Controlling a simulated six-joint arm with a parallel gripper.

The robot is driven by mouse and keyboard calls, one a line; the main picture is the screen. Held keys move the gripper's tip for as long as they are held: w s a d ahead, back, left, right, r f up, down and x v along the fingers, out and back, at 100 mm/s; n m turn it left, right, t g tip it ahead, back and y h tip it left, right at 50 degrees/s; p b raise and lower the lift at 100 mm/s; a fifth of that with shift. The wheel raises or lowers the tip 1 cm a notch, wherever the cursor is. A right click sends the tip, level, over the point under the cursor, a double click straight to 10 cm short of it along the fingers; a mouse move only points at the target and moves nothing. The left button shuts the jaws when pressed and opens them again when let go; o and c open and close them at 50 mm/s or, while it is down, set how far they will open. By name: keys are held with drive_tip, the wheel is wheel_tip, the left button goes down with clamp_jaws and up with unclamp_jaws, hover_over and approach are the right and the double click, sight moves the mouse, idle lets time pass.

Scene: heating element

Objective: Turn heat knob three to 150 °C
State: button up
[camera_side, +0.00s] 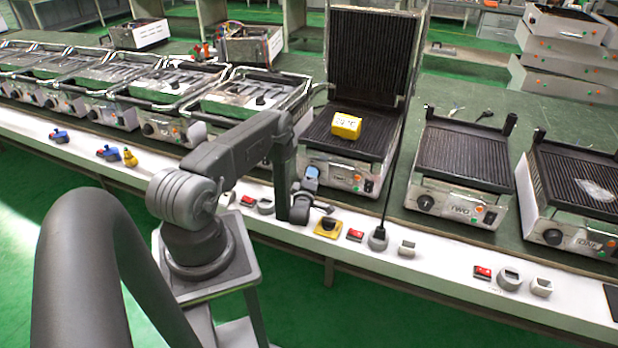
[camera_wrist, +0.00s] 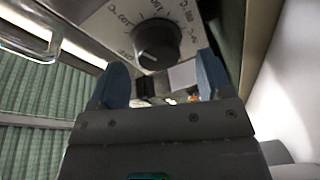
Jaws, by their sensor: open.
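A dark round heat knob (camera_wrist: 157,45) sits on a pale panel with a printed temperature scale around it, at the top of the wrist view. The scale lettering is blurred and tilted, and I cannot make out the knob's setting. My gripper (camera_wrist: 161,62) is open, with one blue finger on each side below the knob; I see no clear contact. In the side view my gripper (camera_side: 311,173) is at the front left of the open grill (camera_side: 345,175), covering that grill's knob. No number marks which knob is three.
A yellow block (camera_side: 346,125) lies on the open grill's plate. More grills with front knobs (camera_side: 425,203) (camera_side: 553,237) stand to the right. Switches, including a yellow-based one (camera_side: 328,228), line the white bench edge (camera_side: 430,262) below. A black cable (camera_side: 391,170) hangs right of the gripper.

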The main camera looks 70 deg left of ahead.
drive_tip(key=shift+x, duration=0.9)
drive_tip(key=shift+r, duration=0.1)
drive_tip(key=shift+c, duration=0.2)
drive_tip(key=c, duration=0.9)
drive_tip(key=shift+o, duration=0.2)
drive_tip(key=shift+m, duration=0.7)
drive_tip(key=o, duration=0.9)
